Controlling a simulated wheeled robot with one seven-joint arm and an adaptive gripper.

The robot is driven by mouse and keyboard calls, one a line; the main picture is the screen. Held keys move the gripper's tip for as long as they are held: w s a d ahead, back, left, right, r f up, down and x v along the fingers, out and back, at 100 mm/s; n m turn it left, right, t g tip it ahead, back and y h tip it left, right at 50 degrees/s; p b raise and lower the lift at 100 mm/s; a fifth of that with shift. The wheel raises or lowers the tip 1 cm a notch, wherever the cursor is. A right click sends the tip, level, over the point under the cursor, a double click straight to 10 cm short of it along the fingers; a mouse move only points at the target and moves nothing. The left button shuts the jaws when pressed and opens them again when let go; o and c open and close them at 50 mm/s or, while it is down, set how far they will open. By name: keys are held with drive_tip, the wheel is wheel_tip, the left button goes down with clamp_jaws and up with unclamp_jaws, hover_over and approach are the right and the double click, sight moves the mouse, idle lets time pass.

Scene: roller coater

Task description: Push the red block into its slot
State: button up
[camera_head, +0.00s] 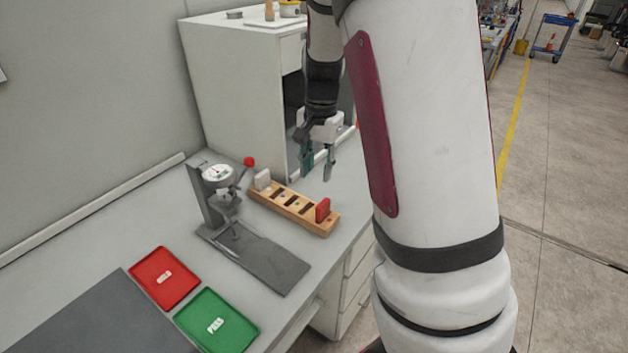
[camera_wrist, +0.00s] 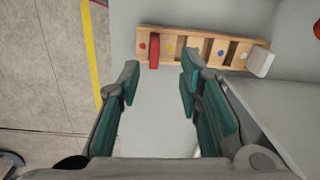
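The red block (camera_head: 323,210) stands upright at the near right end of a wooden slotted rack (camera_head: 335,222) on the bench. In the wrist view the red block (camera_wrist: 154,51) is near the left end of the rack (camera_wrist: 142,58); I cannot tell how deep it sits. A white block (camera_head: 262,180) stands at the other end, and it also shows in the wrist view (camera_wrist: 260,62). The slots between them look empty, with coloured dots beside them. My gripper (camera_head: 317,176) is open and empty, above the bench behind the rack, apart from both blocks; it also fills the wrist view (camera_wrist: 158,84).
A dial gauge stand (camera_head: 250,258) with a red-knobbed lever is close beside the rack. A red tray (camera_head: 150,288) and a green tray (camera_head: 240,335) lie toward the front left. A white cabinet (camera_head: 238,90) stands behind. The bench edge is near the rack's right end.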

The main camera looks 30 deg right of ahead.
drive_tip(key=s+a+r+n+t, duration=0.3)
drive_tip(key=s+a+r+n, duration=0.4)
drive_tip(key=a+r, duration=0.4)
drive_tip(key=s+a+r+n+t, duration=0.1)
drive_tip(key=s+a+r+n, duration=0.1)
drive_tip(key=s, duration=0.4)
drive_tip(key=s+a+r+n+t, duration=0.1)
drive_tip(key=s+a+r+n, duration=0.1)
drive_tip(key=s, duration=0.5)
drive_tip(key=shift+s+a+r+n, duration=0.15)
drive_tip(key=shift+a+r+n, duration=0.2)
drive_tip(key=shift+r+n, duration=0.55)
drive_tip(key=shift+f, duration=0.15)
